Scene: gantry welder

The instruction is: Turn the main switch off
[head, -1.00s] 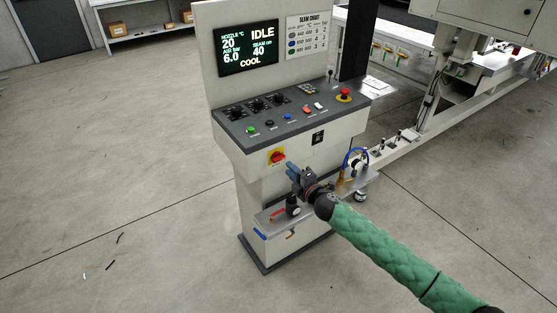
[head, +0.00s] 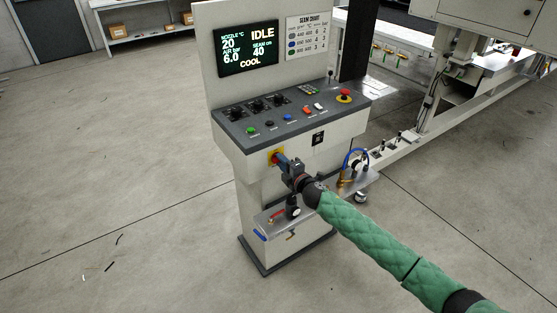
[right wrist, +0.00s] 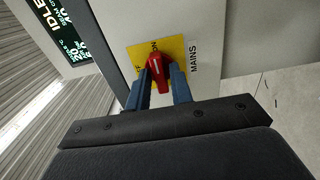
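The main switch is a red knob on a yellow plate (head: 269,154) on the front of the console, below the sloped panel. In the right wrist view the red knob (right wrist: 158,73) stands in front of the yellow plate (right wrist: 177,47), with the label MAINS beside it and the letters ON partly visible. My right gripper (head: 282,161) is at the switch. Its two blue fingers lie on either side of the knob, very close to it; whether they press on it is unclear. In the head view the gripper hides most of the knob. My left gripper is out of view.
The console display (head: 248,46) reads IDLE and COOL. Buttons and a red emergency knob (head: 345,93) sit on the sloped panel (head: 290,113) above. A metal shelf (head: 268,222) with fittings juts out below the switch. Open floor lies to the left.

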